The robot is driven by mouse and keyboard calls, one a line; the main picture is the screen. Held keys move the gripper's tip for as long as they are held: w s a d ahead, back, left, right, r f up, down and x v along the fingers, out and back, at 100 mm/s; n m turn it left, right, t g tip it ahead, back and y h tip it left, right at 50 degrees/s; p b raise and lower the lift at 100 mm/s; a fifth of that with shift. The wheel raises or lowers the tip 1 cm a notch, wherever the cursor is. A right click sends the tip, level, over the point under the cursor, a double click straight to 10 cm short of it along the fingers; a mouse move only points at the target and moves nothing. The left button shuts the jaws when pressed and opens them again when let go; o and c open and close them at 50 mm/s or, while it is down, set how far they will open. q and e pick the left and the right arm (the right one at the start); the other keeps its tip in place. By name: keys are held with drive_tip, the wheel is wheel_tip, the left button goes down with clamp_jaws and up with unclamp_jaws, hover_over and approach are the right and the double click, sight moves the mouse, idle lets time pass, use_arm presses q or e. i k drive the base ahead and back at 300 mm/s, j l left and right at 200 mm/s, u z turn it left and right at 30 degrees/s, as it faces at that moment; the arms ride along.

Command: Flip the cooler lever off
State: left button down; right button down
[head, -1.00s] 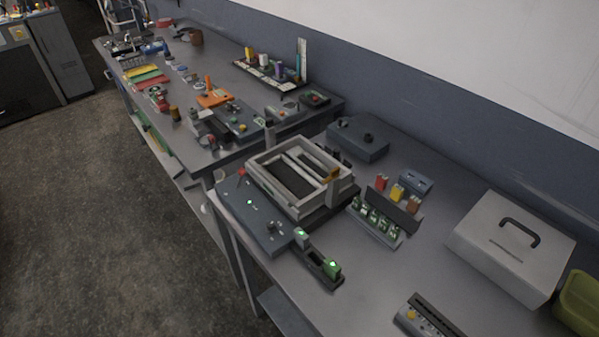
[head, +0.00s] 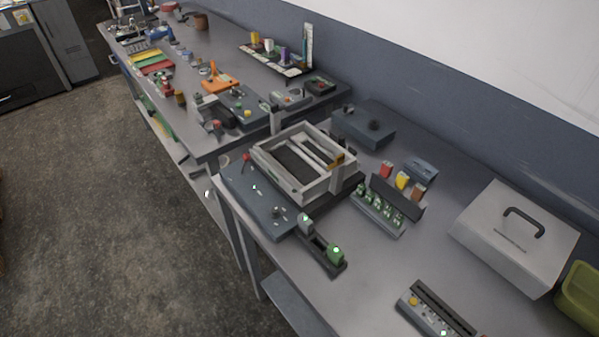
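A grey frame-like machine (head: 300,180) with an open top sits on the near bench. A dark blue-grey control panel (head: 262,205) adjoins its left front side. A small red-tipped lever (head: 246,157) stands at the panel's far end; I cannot tell whether it is the cooler lever or which position it is in. The panel also carries a small green light (head: 254,187) and a small knob (head: 278,211). A dark unit (head: 322,252) with two green-lit parts sits at the panel's near end. Neither of my grippers is in view.
A grey case with a handle (head: 515,235), a green bin (head: 577,298) and a rack of green pieces (head: 378,215) share the near bench. The far bench (head: 215,50) is crowded with small items. The floor (head: 90,220) at left is clear.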

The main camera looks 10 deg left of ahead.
sight(246, 156)
drive_tip(key=i+j+z, duration=0.15)
drive_tip(key=j+z, duration=0.15)
drive_tip(key=j, duration=0.85)
drive_tip(key=j+z, duration=0.25)
drive_tip(key=j, duration=0.9)
drive_tip(key=k+j+z, duration=0.1)
drive_tip(key=j+z, duration=0.2)
drive_tip(key=j, duration=0.85)
